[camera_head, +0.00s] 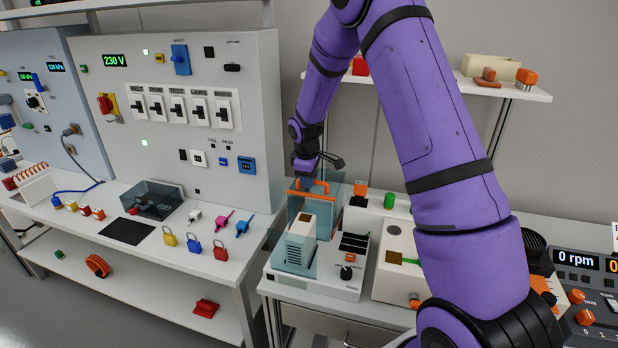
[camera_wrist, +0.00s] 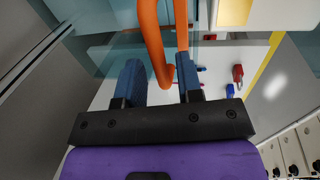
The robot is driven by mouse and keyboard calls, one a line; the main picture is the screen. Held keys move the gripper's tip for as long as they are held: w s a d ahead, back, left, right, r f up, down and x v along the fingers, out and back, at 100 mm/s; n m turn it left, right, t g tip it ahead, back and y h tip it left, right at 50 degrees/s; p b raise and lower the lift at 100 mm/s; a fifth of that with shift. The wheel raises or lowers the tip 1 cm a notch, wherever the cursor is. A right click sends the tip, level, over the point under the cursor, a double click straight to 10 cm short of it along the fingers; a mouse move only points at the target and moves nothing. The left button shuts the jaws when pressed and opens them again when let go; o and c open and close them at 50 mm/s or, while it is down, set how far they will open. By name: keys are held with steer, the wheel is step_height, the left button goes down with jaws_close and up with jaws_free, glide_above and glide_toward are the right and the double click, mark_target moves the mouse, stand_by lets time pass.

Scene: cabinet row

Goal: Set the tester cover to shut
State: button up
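The tester (camera_head: 318,262) is a white bench unit with a grey-green block and a dark panel on top. Its cover (camera_head: 325,204) is a clear teal box with an orange handle (camera_head: 308,186), standing raised at the back of the tester. My gripper (camera_head: 318,164) is at the handle, above the cover. In the wrist view the orange handle (camera_wrist: 153,40) reaches down between my two blue-padded fingers (camera_wrist: 160,78). The fingers stand apart with a narrow gap showing beside the handle, so they look open around it. Whether either pad touches it is unclear.
A panel (camera_head: 185,110) with breaker switches stands left, with padlocks (camera_head: 195,243) on its bench. Right of the tester are a beige box (camera_head: 397,258) and an rpm console (camera_head: 590,275). A shelf (camera_head: 455,82) hangs behind my arm.

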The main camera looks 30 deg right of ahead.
jaws_close()
steer(key=s+a, duration=1.2)
steer(key=shift+s+a, duration=0.15)
steer(key=shift+o, duration=1.2)
jaws_free()
steer(key=shift+r, duration=0.1)
step_height(320, 180, up, 10)
steer(key=s+a, duration=0.1)
steer(key=shift+s+a+r, duration=0.2)
steer(key=shift+a+r, duration=0.05)
